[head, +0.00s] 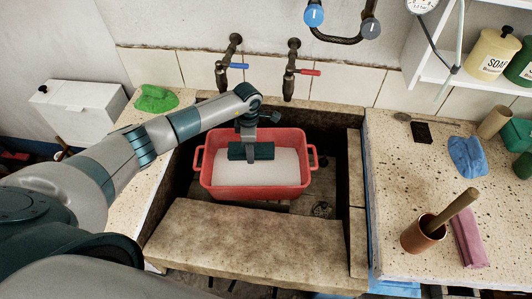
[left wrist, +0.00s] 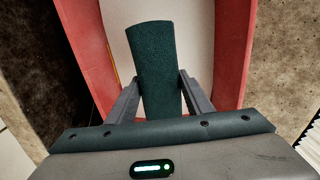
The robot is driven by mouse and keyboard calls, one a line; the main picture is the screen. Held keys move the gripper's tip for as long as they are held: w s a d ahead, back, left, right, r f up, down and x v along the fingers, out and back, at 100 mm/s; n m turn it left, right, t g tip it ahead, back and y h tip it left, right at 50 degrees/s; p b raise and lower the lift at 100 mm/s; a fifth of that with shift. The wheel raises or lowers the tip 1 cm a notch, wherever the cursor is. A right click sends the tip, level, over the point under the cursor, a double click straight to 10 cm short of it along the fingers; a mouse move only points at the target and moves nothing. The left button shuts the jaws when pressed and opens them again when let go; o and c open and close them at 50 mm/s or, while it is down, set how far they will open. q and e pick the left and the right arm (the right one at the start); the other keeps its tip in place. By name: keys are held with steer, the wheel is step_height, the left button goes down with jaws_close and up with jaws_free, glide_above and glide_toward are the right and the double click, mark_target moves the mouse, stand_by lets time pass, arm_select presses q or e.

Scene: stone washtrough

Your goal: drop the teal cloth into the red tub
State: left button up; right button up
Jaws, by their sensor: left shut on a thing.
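The red tub (head: 256,196) stands in the stone trough with a white filling or inner floor. Its red wall also shows in the left wrist view (left wrist: 235,50). The teal cloth (head: 264,152) is a dark flat strip held over the tub's opening. My left gripper (head: 250,157) is shut on the cloth; in the left wrist view its two fingers press the cloth (left wrist: 153,60) from both sides. I cannot tell exactly how far the cloth is above the white surface. My right gripper does not show in either view.
The stone trough (head: 240,232) has a broad front ledge. Two taps (head: 291,70) stand behind the tub. A green cloth (head: 156,98) lies on the left counter. The right counter holds a blue cloth (head: 467,156), a pink cloth (head: 468,240) and a copper cup (head: 422,235) with a wooden handle.

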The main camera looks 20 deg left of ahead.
arm_select(q)
steer(key=o, duration=1.2)
step_height(320, 180, up, 11)
steer(key=b, duration=0.4)
steer(key=shift+r, duration=0.55)
steer(key=shift+f, duration=0.1)
